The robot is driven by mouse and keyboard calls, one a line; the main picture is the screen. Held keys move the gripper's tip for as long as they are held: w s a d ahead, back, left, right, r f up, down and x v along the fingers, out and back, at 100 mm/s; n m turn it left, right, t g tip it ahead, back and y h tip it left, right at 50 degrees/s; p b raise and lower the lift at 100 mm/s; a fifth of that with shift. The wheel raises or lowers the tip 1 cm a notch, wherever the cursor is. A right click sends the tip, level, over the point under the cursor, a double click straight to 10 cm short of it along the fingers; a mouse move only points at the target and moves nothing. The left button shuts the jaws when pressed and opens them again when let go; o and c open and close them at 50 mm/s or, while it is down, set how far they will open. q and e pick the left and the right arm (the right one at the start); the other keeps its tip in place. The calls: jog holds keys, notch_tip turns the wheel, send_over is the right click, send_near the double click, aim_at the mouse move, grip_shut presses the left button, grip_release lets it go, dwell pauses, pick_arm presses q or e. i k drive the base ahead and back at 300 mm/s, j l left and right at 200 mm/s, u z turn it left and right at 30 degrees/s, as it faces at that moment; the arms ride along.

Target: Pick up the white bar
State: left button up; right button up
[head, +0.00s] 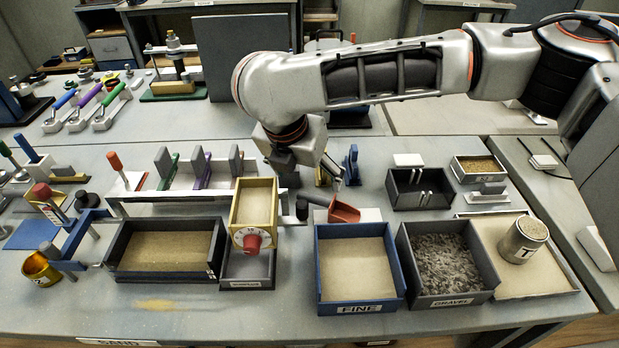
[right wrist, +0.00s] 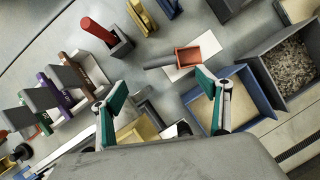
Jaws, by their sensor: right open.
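No single white bar stands out clearly. Two thin white upright pieces (head: 424,198) show in a dark open box right of centre in the head view, and a white block (head: 408,160) sits at its back edge. A flat white piece (right wrist: 180,73) lies under the red scoop (right wrist: 188,57) in the right wrist view. My right gripper (head: 312,182) is open and empty, above the bench near the red scoop and behind the yellow box. Its spread green-padded fingers (right wrist: 160,82) show in the right wrist view. My left gripper is not in view.
A yellow box with a red knob (head: 251,240) stands left of the blue FINE tray (head: 360,307). The gravel tray (head: 452,299) and a metal can (head: 523,240) are farther right. A rack with coloured brackets (head: 130,197) is on the left. The front bench strip is mostly clear.

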aim_at(489, 192)
jog(key=k+l, duration=0.25)
jog(key=l, duration=0.15)
jog(key=k+l, duration=0.25)
jog(key=l, duration=0.15)
jog(key=k+l, duration=0.55)
jog(key=l, duration=0.25)
